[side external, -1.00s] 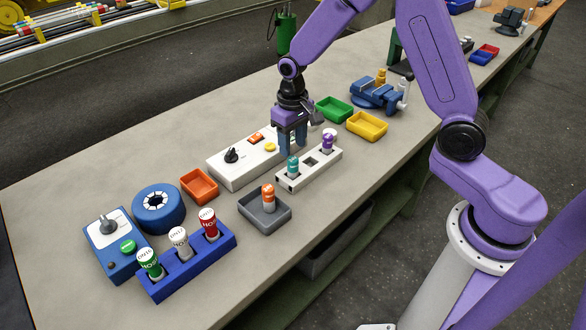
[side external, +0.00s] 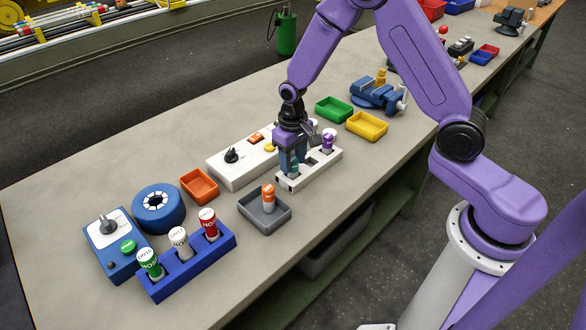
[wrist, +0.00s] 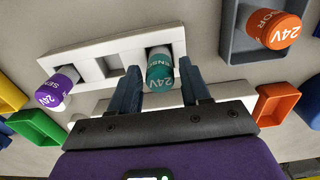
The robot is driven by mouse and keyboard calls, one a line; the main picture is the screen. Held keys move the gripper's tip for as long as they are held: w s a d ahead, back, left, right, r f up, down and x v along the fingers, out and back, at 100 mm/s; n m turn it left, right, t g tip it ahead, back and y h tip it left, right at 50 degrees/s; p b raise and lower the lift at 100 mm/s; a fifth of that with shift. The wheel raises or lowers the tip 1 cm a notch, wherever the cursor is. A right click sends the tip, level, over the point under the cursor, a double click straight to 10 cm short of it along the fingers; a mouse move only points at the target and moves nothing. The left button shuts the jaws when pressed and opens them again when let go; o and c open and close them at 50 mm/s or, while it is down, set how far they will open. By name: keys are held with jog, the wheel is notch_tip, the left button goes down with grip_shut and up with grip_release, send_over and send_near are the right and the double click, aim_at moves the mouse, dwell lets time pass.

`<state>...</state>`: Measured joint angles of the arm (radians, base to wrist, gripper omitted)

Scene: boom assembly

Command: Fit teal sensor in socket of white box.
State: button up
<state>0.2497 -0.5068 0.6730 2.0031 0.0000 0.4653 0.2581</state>
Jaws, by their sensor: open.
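The small white box (side external: 318,172) has a row of square sockets; it also shows in the wrist view (wrist: 122,45). The teal sensor (wrist: 160,68) stands in the end socket; how deep it sits I cannot tell. In the side view it is mostly hidden by my gripper (side external: 291,165). The middle socket (wrist: 112,66) is empty, and the purple sensor (wrist: 60,86) stands at the other end. In the wrist view my gripper (wrist: 161,80) is open, one finger on each side of the teal sensor, with visible gaps.
A larger white panel (side external: 233,169) with a knob lies just behind the box. A grey tray (side external: 266,214) holds an orange sensor (side external: 268,196). Green (side external: 334,109), yellow (side external: 367,126) and orange (side external: 199,186) trays and a blue vise (side external: 378,95) stand around.

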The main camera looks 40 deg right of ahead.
aim_at(293, 159)
jog(key=c, duration=0.8)
jog(key=shift+r, duration=3.3)
jog(key=shift+c, duration=0.2)
jog(key=w+d+r, duration=0.3)
jog(key=w+d, duration=0.8)
jog(key=w, duration=0.3)
jog(key=shift+f, duration=2.2)
